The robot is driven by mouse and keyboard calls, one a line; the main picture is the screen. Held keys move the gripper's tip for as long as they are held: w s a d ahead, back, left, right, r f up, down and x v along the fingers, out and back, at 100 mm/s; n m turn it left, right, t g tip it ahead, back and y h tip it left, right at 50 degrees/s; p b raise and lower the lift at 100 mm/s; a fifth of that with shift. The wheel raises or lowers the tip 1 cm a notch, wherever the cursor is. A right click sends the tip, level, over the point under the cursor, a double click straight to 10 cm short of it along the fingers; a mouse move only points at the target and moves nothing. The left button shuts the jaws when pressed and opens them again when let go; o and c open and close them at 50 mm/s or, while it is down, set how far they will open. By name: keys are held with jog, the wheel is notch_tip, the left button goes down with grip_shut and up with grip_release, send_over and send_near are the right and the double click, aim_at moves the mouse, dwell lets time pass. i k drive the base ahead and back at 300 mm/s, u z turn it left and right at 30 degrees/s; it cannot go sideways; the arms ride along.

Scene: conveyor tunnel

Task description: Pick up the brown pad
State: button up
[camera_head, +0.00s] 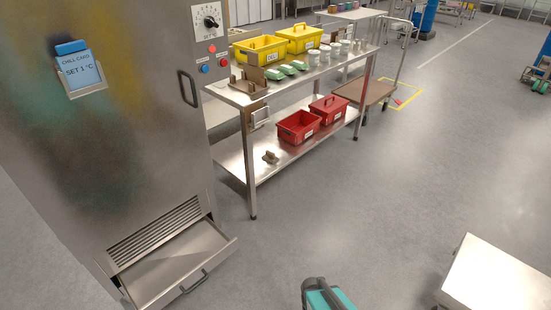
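No brown thing here is clearly a pad. A small brown object (271,157) lies on the lower shelf of the steel table (232,160), toward its left end; its shape is too small to make out. Brown rack-like pieces (250,84) stand on the left end of the table's upper top. I cannot tell which of these, if either, is the brown pad. My gripper is not in view.
A steel cabinet (110,140) with an open bottom drawer (175,268) stands at left. Yellow bins (262,50) and red bins (298,127) are on the table. A teal object (328,299) and a pale metal surface (500,278) are at the front. Grey floor between is clear.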

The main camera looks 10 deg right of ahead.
aim_at(270, 157)
jog(key=u, duration=0.1)
jog(key=i, duration=0.95)
jog(key=z, duration=0.05)
